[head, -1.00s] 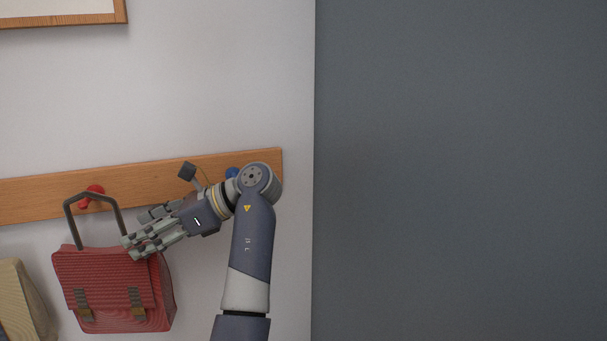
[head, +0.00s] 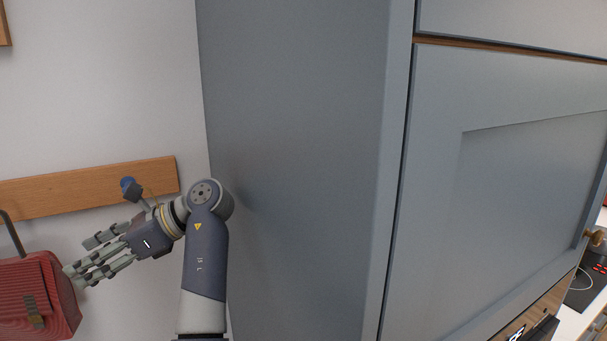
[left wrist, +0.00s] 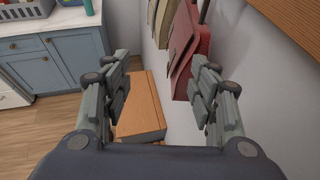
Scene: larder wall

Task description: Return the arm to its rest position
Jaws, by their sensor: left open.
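My left arm stands in the lower left of the head view, in front of the wall. Its gripper (head: 80,262) is open and empty, fingers pointing left towards a red satchel (head: 35,300). In that view the fingertips reach the satchel's right edge; I cannot tell contact from this angle. The wrist view shows the open jaws (left wrist: 162,88) with nothing between them nearby, and the red satchel (left wrist: 187,42) hanging beyond. The satchel's dark handle rises at the left picture edge; its peg is out of the head view. My right gripper is not in view.
A wooden peg rail (head: 75,193) with a blue peg (head: 128,183) runs behind the wrist. A tall grey-blue cabinet (head: 300,160) stands close right of the arm. The wrist view shows a wooden box (left wrist: 145,105) below and blue cupboards (left wrist: 60,62) beyond open floor.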

